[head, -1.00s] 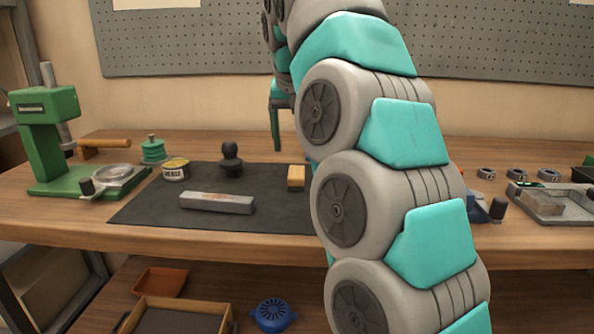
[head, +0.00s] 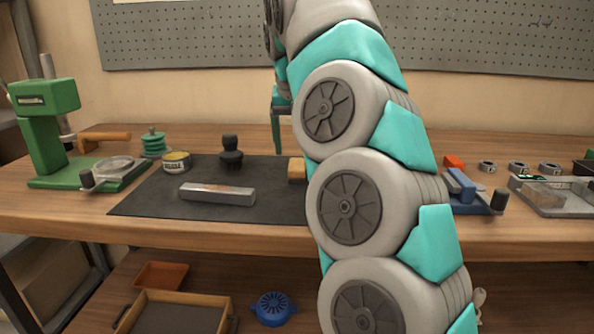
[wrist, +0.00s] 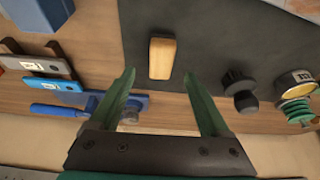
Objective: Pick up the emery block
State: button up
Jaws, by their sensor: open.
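A small tan block (head: 297,169), which may be the emery block, lies on the dark mat's right part, partly hidden behind my arm in the head view. In the wrist view the tan block (wrist: 162,58) lies just beyond the fingertips, about midway between them. My gripper (wrist: 160,76) is open and empty, its green fingers apart on either side of the block's line. In the head view one green finger (head: 275,135) shows behind the block; the other is hidden.
On the dark mat (head: 150,203) stand a black knobbed tool (head: 231,155) and a labelled tin (head: 176,162). A green spool (head: 153,143) and green press (head: 45,130) are left. A blue tool (head: 462,186) and metal tray (head: 560,198) are right. A pegboard (head: 190,40) stands behind.

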aim_at(297, 164)
jog(key=shift+x, duration=2.3)
jog(key=shift+a, duration=0.1)
grip_shut()
